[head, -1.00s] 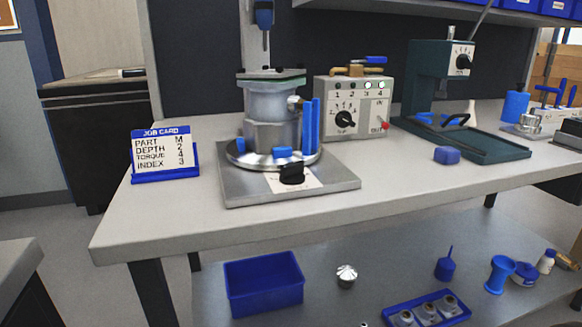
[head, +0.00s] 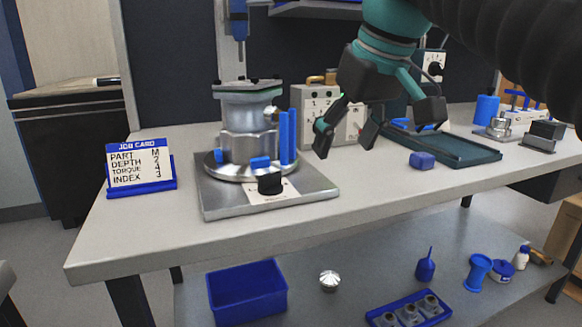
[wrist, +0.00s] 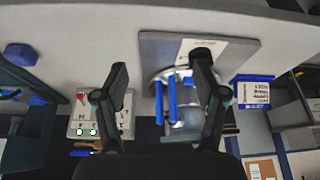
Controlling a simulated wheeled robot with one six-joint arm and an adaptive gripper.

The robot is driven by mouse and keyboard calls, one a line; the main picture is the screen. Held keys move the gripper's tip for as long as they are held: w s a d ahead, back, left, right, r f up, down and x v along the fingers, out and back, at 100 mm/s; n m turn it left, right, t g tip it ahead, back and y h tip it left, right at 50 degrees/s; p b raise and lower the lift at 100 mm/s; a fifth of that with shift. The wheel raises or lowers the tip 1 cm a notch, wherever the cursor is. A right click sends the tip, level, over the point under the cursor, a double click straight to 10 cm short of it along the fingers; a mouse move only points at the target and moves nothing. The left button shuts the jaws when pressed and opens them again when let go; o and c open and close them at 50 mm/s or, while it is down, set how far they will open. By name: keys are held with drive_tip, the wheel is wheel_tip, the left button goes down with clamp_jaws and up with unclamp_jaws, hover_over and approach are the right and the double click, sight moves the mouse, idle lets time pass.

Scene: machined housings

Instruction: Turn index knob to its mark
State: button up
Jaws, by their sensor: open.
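A black knob (head: 269,184) stands on a white label at the front of the metal fixture plate (head: 320,192). Its pointer direction is too small to read. In the wrist view, the label (wrist: 186,50) shows beside my right finger, which largely covers the knob area. My gripper (head: 372,130) is open and empty, above the bench to the right of the fixture, apart from the knob; the wrist view shows its fingers wide apart (wrist: 160,68). The job card (head: 139,165) reads PART M, DEPTH 2, TORQUE 4, INDEX 3.
A cylindrical metal housing (head: 248,130) with blue upright pins (head: 288,138) stands on the fixture. The grey control box (head: 312,103) is behind, its dial hidden by my gripper. A blue block (head: 422,160) and green tray (head: 470,152) lie right. The bench front is clear.

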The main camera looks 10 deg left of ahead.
sight(271, 174)
drive_tip(key=a+r+n+g, duration=0.1)
drive_tip(key=a+r+n, duration=0.2)
drive_tip(key=a+r, duration=0.4)
drive_tip(key=b+x, duration=0.1)
drive_tip(key=x, duration=0.4)
drive_tip(key=b+x, duration=0.2)
drive_tip(key=x, duration=0.3)
drive_tip(key=s+b+x, duration=0.1)
drive_tip(key=x, duration=0.3)
drive_tip(key=shift+a+f+b, duration=0.3)
drive_tip(key=shift+a+f, duration=0.1)
drive_tip(key=shift+a, duration=0.05)
drive_tip(key=c, duration=1.1)
drive_tip(key=shift+c, duration=0.2)
